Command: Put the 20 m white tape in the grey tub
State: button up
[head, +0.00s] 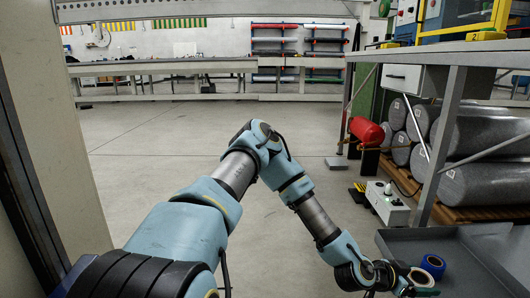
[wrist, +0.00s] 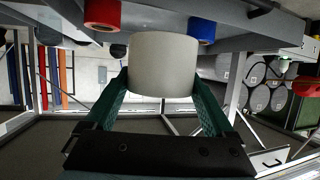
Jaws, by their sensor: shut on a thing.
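My gripper (head: 404,283) is at the lower right of the head view. In the wrist view its two green fingers (wrist: 163,88) are shut on the white tape (wrist: 163,64), a plain broad roll held between the fingertips. The white tape also shows small in the head view (head: 421,278), partly hidden by the gripper. A blue tape roll (head: 433,265) is right beside it, on or over a dark grey surface with a raised side (head: 480,258). I cannot tell for sure whether this is the grey tub. The roll's length marking cannot be read.
The wrist view also shows a red roll (wrist: 102,14) and the blue roll (wrist: 203,30) near the held tape. A grey workbench (head: 460,50) stands above large grey cylinders (head: 485,135) on the right. A white switch box (head: 387,203) is on the floor. The middle floor is clear.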

jog(key=w+a+f+n+t+y+p, duration=0.1)
jog(key=w+a+n+t+y, duration=0.15)
jog(key=w+a, duration=0.45)
jog(key=w+a+f+n+t+y+p, duration=0.1)
jog(key=w+a+n+t, duration=0.2)
jog(key=a, duration=0.7)
jog(key=w+a+f+n+t+y+p, duration=0.1)
jog(key=w+a+n+t+y+p, duration=0.15)
jog(key=w+a, duration=0.5)
jog(key=w+a+r+n+t+y+p, duration=0.1)
jog(key=w+a+r+n+y, duration=0.2)
jog(key=a, duration=0.6)
jog(key=w+a+r+n+t+y, duration=0.15)
jog(key=a+r, duration=0.25)
jog(key=a, duration=0.6)
jog(key=w+a+r+n+t+y+p, duration=0.1)
jog(key=a+r+n+y, duration=0.25)
jog(key=a, duration=0.55)
notch_tip(320, 180, up, 38)
jog(key=p, duration=3.8)
jog(key=shift+g+h, duration=0.25)
jog(key=shift+h, duration=0.15)
jog(key=shift+v, duration=2.4)
